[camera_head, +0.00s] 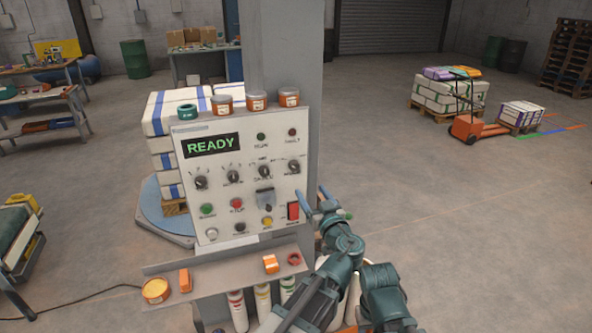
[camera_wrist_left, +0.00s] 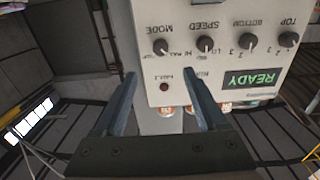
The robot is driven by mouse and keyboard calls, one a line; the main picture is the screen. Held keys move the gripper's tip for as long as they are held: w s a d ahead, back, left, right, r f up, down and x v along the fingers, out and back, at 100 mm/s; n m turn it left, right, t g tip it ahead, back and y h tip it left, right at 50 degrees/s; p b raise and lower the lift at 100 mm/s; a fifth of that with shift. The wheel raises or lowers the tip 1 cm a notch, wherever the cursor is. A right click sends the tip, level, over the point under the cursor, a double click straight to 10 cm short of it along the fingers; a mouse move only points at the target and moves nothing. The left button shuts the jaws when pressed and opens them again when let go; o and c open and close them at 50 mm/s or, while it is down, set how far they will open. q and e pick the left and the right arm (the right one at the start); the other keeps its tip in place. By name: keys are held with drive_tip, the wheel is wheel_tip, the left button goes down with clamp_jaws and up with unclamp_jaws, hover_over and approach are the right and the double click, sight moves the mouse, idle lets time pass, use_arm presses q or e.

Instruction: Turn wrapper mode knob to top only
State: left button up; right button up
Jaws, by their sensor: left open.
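The mode knob (camera_head: 294,167) is a dark round knob at the right end of the knob row on the pale control panel (camera_head: 222,168). In the left wrist view, which is upside down, the mode knob (camera_wrist_left: 160,46) sits beneath the word MODE. Its pointer direction is too small to tell. My left gripper (camera_head: 310,192) is open and empty by the panel's right edge, below and right of the knob. In the wrist view its two fingers (camera_wrist_left: 164,80) are spread, with the knob beyond the gap between them and not touched. My right gripper is not in view.
The panel display (camera_head: 211,145) reads READY. Other knobs (camera_wrist_left: 205,44) stand beside the mode knob. A red switch (camera_head: 293,211) and several buttons sit below. Orange tins (camera_head: 256,100) stand on top. A shelf (camera_head: 225,272) with small orange items juts out underneath.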

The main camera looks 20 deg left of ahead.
sight(295, 168)
use_arm(q)
drive_tip(key=x, duration=1.3)
drive_tip(key=shift+w+a, duration=0.3)
clamp_jaws()
